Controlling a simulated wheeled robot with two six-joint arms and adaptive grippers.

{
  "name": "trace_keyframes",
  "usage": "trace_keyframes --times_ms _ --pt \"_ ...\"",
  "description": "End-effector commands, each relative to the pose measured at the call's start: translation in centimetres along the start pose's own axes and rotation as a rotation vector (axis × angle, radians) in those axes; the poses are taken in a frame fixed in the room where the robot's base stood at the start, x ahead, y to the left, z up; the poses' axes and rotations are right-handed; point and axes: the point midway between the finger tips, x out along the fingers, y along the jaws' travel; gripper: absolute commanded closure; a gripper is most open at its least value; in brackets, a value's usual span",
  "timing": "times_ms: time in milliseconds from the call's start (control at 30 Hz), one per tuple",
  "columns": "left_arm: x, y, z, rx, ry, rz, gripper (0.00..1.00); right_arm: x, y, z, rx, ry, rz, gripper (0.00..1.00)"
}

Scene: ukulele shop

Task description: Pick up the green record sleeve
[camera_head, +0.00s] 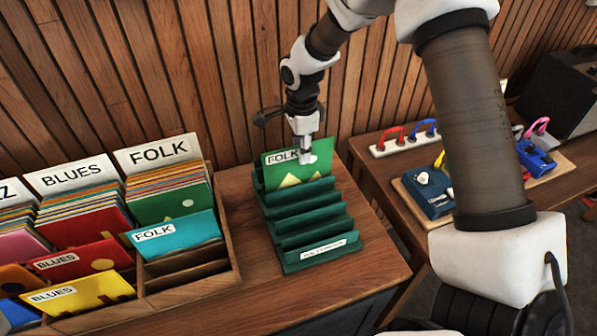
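A green record sleeve (325,160) with a FOLK label and yellow peaks stands upright in the rearmost slot of the dark green ridged rack (305,217). My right gripper (306,156) points down at the sleeve's top edge, with a finger in front of its face beside the label. Any finger behind the sleeve is hidden, so I cannot tell whether the grip is closed. Another green sleeve (165,207) stands in the FOLK section of the wooden crate (232,262). My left gripper is out of view.
A teal FOLK sleeve (176,234) and red and yellow BLUES sleeves stand in the crate's front slots. A wood-slat wall (215,70) rises close behind. A side table at right holds pedals (428,190) and coloured cables. The rack's front slots look empty.

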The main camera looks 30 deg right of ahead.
Motion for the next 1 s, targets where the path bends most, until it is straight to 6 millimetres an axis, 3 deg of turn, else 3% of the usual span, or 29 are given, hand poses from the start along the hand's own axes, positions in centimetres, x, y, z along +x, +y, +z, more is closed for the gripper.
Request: trace_keyframes --times_ms 167,300,533,633,1000 --pt "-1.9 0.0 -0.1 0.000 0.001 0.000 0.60 2.5 0.0 0.5 -0.001 0.002 0.006 0.66" --pt "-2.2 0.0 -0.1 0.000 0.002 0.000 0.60 4.8 -0.1 0.5 0.000 0.000 0.002 0.66" --pt "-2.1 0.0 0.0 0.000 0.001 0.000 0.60 5.2 -0.1 0.5 -0.001 0.000 0.000 0.66" --pt "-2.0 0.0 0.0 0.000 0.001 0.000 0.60 5.2 -0.1 0.5 -0.001 0.000 0.000 1.00" --pt "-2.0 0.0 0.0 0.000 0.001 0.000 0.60 5.2 -0.1 0.5 -0.001 0.000 0.000 1.00"
